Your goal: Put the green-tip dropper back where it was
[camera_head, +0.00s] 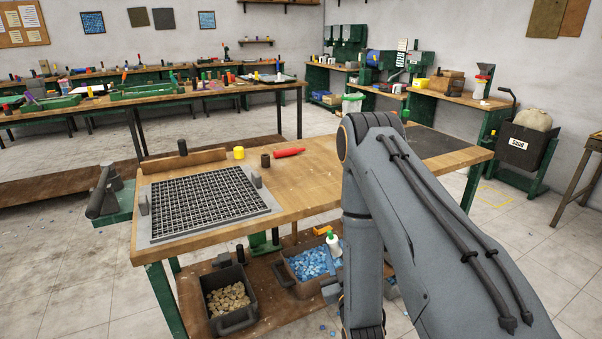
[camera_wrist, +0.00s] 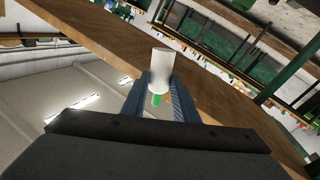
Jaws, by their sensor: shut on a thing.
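In the wrist view, the green-tip dropper (camera_wrist: 161,64) is a white bottle with a small green tip. My gripper (camera_wrist: 160,82) is shut on it, with one finger on each side of the white body. In the head view, a white bottle with a green tip (camera_head: 333,243) shows upright just left of my arm, in front of the lower shelf area; it looks like the held dropper. My fingers are hidden in that view. Contact between the bottle and any surface cannot be made out.
The wooden bench (camera_head: 318,180) bears a black grid (camera_head: 208,203), a yellow cup (camera_head: 239,153), a dark cup (camera_head: 265,160) and a red tool (camera_head: 290,152). Below are a bin of blue tiles (camera_head: 308,263) and a bin of tan pieces (camera_head: 230,300). The bench right of centre looks clear.

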